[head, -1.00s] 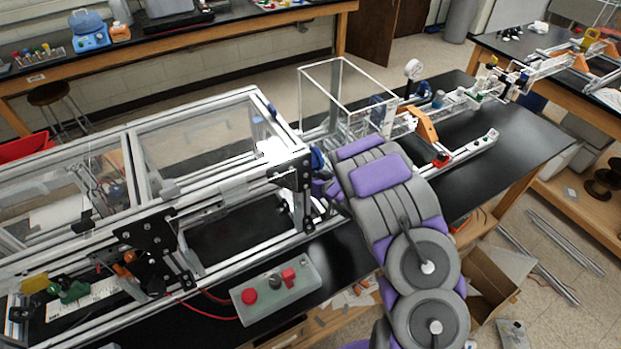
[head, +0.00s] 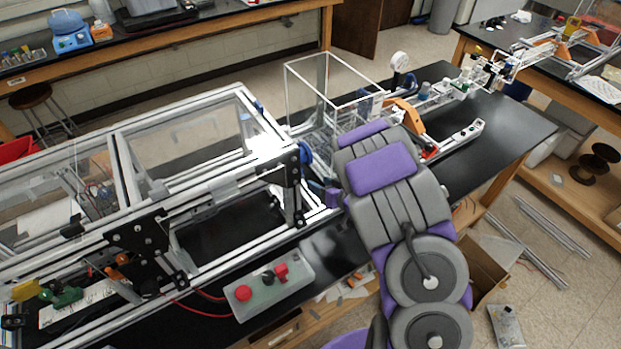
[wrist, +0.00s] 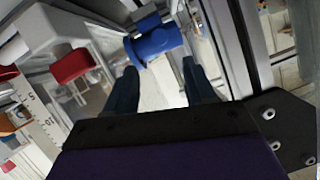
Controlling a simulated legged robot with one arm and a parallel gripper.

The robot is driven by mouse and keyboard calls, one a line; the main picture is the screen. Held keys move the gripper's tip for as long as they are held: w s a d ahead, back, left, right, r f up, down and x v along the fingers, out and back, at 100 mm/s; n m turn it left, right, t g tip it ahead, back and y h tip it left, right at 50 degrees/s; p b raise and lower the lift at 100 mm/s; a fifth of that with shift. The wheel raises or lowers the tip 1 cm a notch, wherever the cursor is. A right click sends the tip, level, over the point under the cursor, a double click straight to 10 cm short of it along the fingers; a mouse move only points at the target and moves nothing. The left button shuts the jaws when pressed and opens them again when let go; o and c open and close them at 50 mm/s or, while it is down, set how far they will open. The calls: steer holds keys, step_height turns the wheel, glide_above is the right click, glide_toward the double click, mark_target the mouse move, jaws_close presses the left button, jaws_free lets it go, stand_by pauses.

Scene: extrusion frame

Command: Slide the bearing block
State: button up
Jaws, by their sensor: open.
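A blue round flanged part (wrist: 155,42) is just beyond my fingertips in the wrist view. It may belong to the bearing block, but I cannot tell for sure. In the head view a blue round part (head: 305,151) sits at the right end of the extrusion frame (head: 190,190), left of my arm. My gripper (wrist: 159,68) is open, its two dark fingers spread below the blue part, with nothing clearly held between them. In the head view my gripper (head: 325,191) is beside the frame's right end post, mostly hidden by my purple and grey arm.
A grey control box (head: 268,288) with red buttons stands in front of the frame. A clear box (head: 325,100) and a rail with an orange bracket (head: 408,116) lie behind my arm. In the wrist view, metal rails (wrist: 225,50) run close on the right and a ruler (wrist: 42,125) shows left.

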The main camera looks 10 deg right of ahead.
steer(key=shift+p+v, duration=0.8)
steer(key=shift+v, duration=2)
steer(key=d+r+g+h+b, duration=0.2)
steer(key=d+r+h+b, duration=0.1)
steer(key=d+h, duration=0.35)
steer(key=s+d+r+m+g+h+b, duration=0.2)
steer(key=s+r+g+h, duration=0.15)
steer(key=s, duration=0.45)
steer(key=s+a+r+g+y+b, duration=0.2)
steer(key=s+a+g, duration=0.2)
steer(key=s+a, duration=0.4)
steer(key=s+a+r+g+y+b, duration=0.1)
steer(key=s+a+g, duration=0.3)
steer(key=s, duration=1.7)
steer(key=a+r+y, duration=0.1)
steer(key=a, duration=0.2)
steer(key=shift+a+r+g+b, duration=0.15)
steer(key=shift+a+g+b, duration=0.2)
